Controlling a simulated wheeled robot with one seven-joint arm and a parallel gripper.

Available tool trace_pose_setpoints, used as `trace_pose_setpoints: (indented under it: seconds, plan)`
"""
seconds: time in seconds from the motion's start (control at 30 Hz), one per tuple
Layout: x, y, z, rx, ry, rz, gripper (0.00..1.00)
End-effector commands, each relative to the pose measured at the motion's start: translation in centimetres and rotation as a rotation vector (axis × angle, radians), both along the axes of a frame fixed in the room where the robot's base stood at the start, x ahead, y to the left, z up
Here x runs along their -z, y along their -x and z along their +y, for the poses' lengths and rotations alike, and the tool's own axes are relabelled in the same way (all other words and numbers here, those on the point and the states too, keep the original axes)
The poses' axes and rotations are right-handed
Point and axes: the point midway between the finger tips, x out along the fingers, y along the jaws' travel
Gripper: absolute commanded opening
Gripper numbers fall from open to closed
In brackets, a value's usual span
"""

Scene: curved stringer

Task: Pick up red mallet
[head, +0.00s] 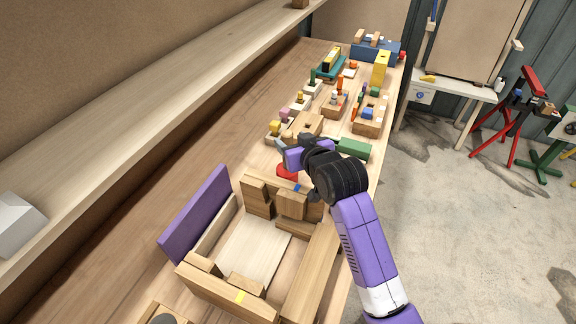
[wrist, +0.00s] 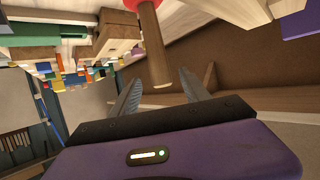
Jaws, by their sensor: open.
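The red mallet's head (head: 287,172) shows on the workbench just below my gripper in the head view; my gripper and arm hide its handle there. In the wrist view the red head (wrist: 131,4) is cut off by the top edge, and the brown wooden handle (wrist: 153,45) points down toward my gripper. My gripper (wrist: 161,76) is open, with its two grey fingers on either side of the handle's end in the picture. I see no clear contact, and cannot tell how deep the handle is between the fingers. In the head view my gripper (head: 284,146) is over the bench.
An open wooden box (head: 228,288) with blocks stands nearer on the bench, with a purple panel (head: 195,213) at its left. A green block (head: 353,149) lies right of my gripper. Several toy-filled trays stand farther back. A long shelf (head: 150,110) runs along the left.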

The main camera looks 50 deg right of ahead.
Motion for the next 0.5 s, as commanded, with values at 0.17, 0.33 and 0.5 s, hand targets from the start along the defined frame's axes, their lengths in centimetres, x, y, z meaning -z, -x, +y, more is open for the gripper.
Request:
trace_pose_setpoints:
  seconds: [0.17, 0.33, 0.5]
  plan:
    - [0.8, -2.1, -0.9, 0.0, 0.0, 0.001, 0.54]
    - [1.3, -2.9, -1.3, 0.0, 0.001, -0.001, 0.54]
    - [1.4, -3.0, -1.4, 0.0, 0.001, -0.001, 0.54]
